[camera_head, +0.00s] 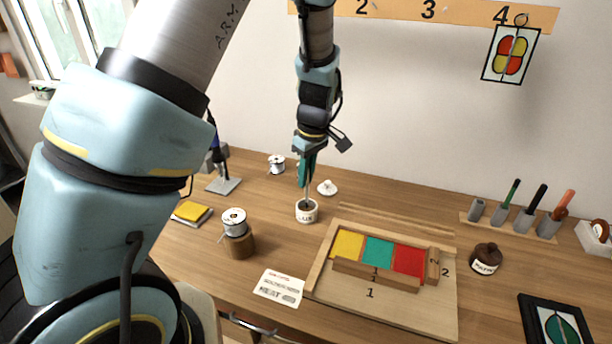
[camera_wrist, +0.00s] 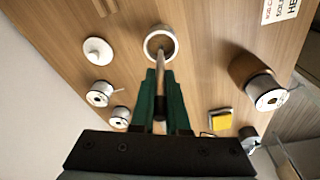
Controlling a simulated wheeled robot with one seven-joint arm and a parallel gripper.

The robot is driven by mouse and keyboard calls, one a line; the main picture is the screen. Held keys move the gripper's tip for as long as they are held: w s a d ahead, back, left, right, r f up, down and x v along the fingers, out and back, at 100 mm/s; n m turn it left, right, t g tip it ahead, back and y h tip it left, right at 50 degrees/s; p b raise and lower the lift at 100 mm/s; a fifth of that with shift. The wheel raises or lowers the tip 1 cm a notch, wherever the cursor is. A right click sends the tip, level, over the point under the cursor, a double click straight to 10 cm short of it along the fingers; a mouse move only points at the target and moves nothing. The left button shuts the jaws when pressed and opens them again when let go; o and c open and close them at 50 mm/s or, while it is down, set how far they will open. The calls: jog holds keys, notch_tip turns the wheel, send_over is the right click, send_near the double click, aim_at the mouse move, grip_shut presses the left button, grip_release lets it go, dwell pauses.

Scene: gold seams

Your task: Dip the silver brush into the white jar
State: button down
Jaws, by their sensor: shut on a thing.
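The white jar (camera_head: 306,211) stands open on the table, with dark lettering on its front. It also shows in the wrist view (camera_wrist: 161,42), seen from above. My gripper (camera_head: 306,182) is above the jar and shut on the silver brush (camera_head: 308,200), which points down. In the wrist view the green fingers (camera_wrist: 160,95) hold the brush (camera_wrist: 161,65), and its far end overlaps the jar's opening. The tip is hidden or too small to make out, so I cannot tell how deep it is.
A white lid (camera_head: 327,187) lies behind the jar. A solder spool (camera_head: 234,222) sits on a wooden block at left. A wooden frame (camera_head: 437,296) with coloured glass panes is at right. A dark brown jar (camera_head: 486,259) stands farther right.

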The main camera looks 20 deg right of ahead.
jog(key=shift+f+b, duration=0.35)
jog(key=shift+f, duration=0.3)
dwell(0.5)
jog(key=shift+r, duration=0.1)
dwell(0.6)
jog(key=shift+r+p, duration=2.5)
jog(key=shift+r, duration=0.5)
